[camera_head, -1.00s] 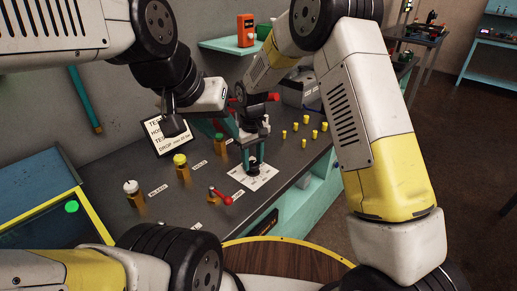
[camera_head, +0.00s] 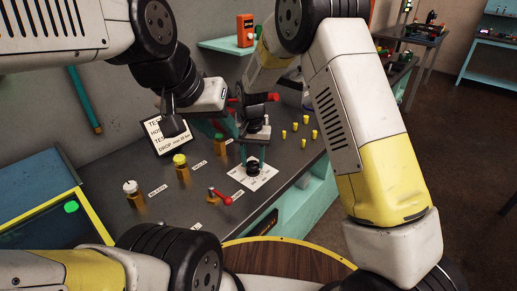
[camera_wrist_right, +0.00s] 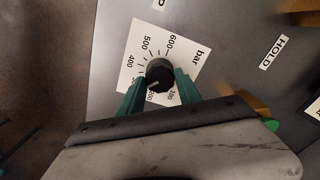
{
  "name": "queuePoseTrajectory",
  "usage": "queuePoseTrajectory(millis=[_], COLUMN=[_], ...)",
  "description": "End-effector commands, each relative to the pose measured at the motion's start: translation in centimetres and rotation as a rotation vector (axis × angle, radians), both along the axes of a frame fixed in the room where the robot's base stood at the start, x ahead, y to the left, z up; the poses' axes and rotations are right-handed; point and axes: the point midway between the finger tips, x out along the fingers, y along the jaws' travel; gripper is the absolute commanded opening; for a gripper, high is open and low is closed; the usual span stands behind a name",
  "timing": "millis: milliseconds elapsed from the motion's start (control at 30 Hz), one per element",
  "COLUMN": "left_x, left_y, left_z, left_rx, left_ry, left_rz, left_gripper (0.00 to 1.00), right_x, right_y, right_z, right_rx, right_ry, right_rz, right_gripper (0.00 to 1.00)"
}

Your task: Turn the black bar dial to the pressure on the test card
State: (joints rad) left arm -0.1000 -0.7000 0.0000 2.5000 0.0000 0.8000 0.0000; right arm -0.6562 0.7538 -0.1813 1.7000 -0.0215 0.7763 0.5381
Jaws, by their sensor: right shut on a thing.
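The black bar dial (camera_wrist_right: 158,74) sits on a white scale plate (camera_wrist_right: 190,60) with numbers up to 600. Its pale pointer mark faces the lower left of the picture, near the 200 and 300 side; the exact value is unclear. My right gripper (camera_wrist_right: 160,92) has its green fingers on either side of the dial, shut on it. In the head view the dial (camera_head: 253,168) is under the right gripper (camera_head: 252,157).
A red-handled lever (camera_head: 221,196), a yellow-capped fitting (camera_head: 181,166), a green-capped one (camera_head: 219,144) and a white-capped one (camera_head: 132,191) stand on the dark bench. Several small yellow pegs (camera_head: 305,130) stand to the right. A blue box (camera_head: 35,195) is at left.

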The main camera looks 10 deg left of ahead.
Motion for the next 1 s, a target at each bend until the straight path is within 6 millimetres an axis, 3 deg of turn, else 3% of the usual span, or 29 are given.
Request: queuePoseTrajectory(millis=[667,700,800,1000], left_x=[0.00,0.00,0.00,0.00], left_y=[0.00,0.00,0.00,0.00], left_z=[0.00,0.00,0.00,0.00], left_rx=[0.000,0.000,0.000,0.000], left_ry=[0.000,0.000,0.000,0.000], left_rz=[0.000,0.000,0.000,0.000], left_gripper=[0.36,0.36,0.36,0.36], right_x=[0.11,0.11,0.08,0.04], right_y=[0.06,0.06,0.05,0.02], right_z=[0.14,0.14,0.11,0.05], right_rx=[0.002,0.002,0.002,0.001], right_ry=[-0.004,-0.003,-0.003,-0.001], right_rz=[-0.058,-0.058,-0.058,-0.058], right_gripper=[0.00,0.46,0.62,0.62])
